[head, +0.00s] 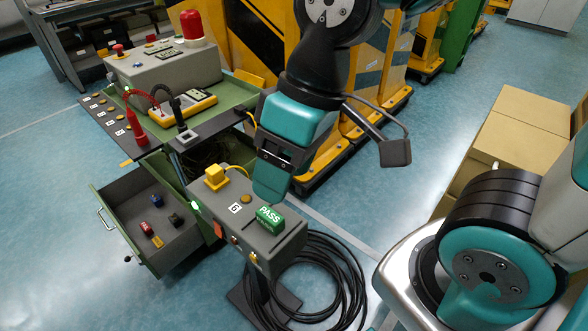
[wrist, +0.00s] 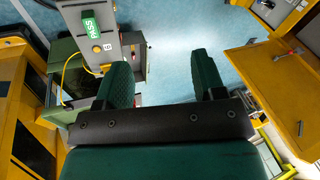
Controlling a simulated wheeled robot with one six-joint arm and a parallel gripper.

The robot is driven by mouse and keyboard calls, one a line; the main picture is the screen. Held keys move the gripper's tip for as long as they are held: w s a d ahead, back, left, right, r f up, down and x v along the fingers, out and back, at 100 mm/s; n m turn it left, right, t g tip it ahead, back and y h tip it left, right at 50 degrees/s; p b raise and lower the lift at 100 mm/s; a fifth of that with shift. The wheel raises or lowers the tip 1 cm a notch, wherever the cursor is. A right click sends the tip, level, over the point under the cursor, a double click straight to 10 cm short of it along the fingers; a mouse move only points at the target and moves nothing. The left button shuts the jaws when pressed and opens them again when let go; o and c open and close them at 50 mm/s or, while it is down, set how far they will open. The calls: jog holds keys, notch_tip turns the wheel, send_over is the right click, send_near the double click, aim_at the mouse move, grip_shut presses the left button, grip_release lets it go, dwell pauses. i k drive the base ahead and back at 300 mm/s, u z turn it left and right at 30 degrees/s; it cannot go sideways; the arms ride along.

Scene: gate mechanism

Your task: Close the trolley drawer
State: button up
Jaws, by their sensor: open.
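My gripper (head: 271,190) is right of the drawer, over the grey box with the PASS sign. In the wrist view, its two green fingers (wrist: 162,75) are apart with nothing between them.
The grey PASS box (head: 238,207) on a stand is between my gripper and the drawer. Coiled black cable (head: 330,285) lies on the floor below. Yellow gate panels (head: 375,110) stand behind, and tan boxes (head: 515,130) at right. Floor left of the drawer is clear.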

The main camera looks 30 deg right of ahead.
aim_at(126, 200)
jog(key=u, duration=2.05)
jog(key=i, duration=1.8)
jog(key=z, duration=2)
jog(key=i, duration=1.15)
jog(key=u, duration=0.2)
